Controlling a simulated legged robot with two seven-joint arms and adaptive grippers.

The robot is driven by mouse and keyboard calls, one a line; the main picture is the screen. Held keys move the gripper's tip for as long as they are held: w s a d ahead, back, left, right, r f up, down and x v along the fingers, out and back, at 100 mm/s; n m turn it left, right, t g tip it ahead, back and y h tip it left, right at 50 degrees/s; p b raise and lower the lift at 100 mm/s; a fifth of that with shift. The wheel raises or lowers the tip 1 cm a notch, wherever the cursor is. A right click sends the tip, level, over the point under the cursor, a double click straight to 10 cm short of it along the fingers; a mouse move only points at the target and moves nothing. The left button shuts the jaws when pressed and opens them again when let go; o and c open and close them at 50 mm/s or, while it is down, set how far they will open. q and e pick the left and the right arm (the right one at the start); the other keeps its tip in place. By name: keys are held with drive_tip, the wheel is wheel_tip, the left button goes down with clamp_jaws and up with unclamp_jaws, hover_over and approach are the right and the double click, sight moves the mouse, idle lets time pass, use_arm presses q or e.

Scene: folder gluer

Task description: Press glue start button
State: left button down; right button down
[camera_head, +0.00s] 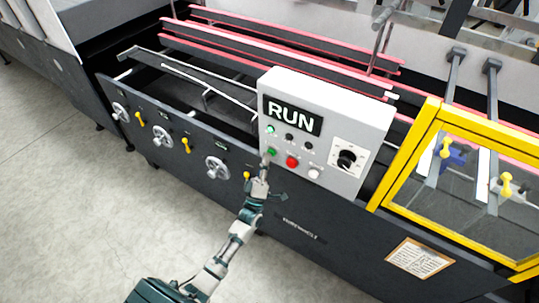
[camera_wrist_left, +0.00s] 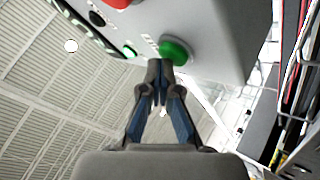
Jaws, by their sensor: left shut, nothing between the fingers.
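A grey control box (camera_head: 344,118) with a black RUN display (camera_head: 292,116) is mounted on the side of the machine. Its green button (camera_head: 272,152) sits at the lower left, with a red button (camera_head: 292,161) to its right. My left gripper (camera_head: 266,163) is shut and empty, with its tips just below the green button. In the left wrist view the green button (camera_wrist_left: 175,51) is large, right beyond the shut fingertips (camera_wrist_left: 160,66). I cannot tell whether they touch. My right gripper is not in view.
A black dial (camera_head: 346,159) and a white button (camera_head: 314,173) are on the same box. Handwheels (camera_head: 162,136) and yellow levers (camera_head: 186,145) line the machine's side at left. A yellow-framed guard (camera_head: 430,110) stands at right. The floor (camera_head: 80,220) in front is clear.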

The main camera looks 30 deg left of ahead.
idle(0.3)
use_arm(q)
drive_tip(key=shift+s+p, duration=0.4)
drive_tip(key=shift+s, duration=0.55)
drive_tip(key=s, duration=0.1)
drive_tip(key=s+p, duration=0.1)
drive_tip(key=s, duration=0.1)
drive_tip(key=s+p, duration=0.1)
drive_tip(key=s, duration=0.1)
drive_tip(key=shift+a, duration=0.3)
idle(0.4)
